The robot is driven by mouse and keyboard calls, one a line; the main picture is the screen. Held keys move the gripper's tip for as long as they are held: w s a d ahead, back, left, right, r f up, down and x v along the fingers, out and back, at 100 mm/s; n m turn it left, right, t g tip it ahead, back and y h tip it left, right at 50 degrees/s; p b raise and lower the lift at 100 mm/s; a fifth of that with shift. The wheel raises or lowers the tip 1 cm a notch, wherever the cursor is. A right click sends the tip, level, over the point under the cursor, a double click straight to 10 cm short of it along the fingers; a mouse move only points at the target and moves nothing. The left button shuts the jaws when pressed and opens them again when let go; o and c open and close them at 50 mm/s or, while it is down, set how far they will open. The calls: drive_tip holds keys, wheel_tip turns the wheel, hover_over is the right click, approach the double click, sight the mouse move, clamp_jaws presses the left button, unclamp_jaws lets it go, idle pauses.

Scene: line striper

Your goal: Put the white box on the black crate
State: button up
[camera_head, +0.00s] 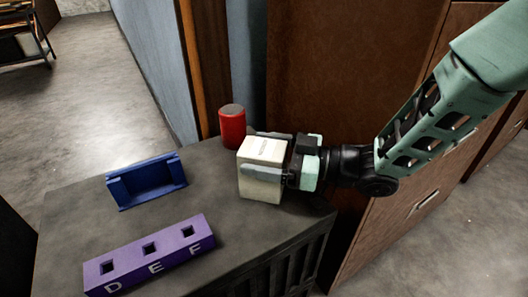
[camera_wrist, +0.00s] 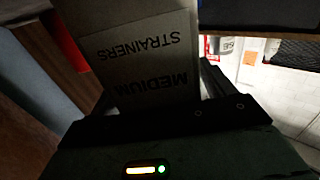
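The white box (camera_head: 262,152) is upright at the right end of the flat top of the black crate (camera_head: 262,228), which has slatted sides. My gripper (camera_head: 264,154) comes in from the right, with one finger along the box's near side and one along its far side, and appears shut on it. In the wrist view the box (camera_wrist: 145,60) fills the space in front of the gripper, with printed words "MEDIUM STRAINERS" upside down. Its underside is hidden, so I cannot tell whether it touches the crate top.
A red cylinder (camera_head: 232,126) stands just behind the box. A blue open holder (camera_head: 146,182) and a purple block (camera_head: 150,255) with square holes, lettered D, E, F, lie to the left. Brown cabinet panels (camera_head: 325,70) rise behind. Bare crate top lies between these objects.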

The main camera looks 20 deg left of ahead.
drive_tip(key=shift+r, duration=0.2)
drive_tip(key=w+d+p, duration=0.1)
drive_tip(key=d+p, duration=0.1)
drive_tip(key=d, duration=1)
drive_tip(key=shift+s+f, duration=0.1)
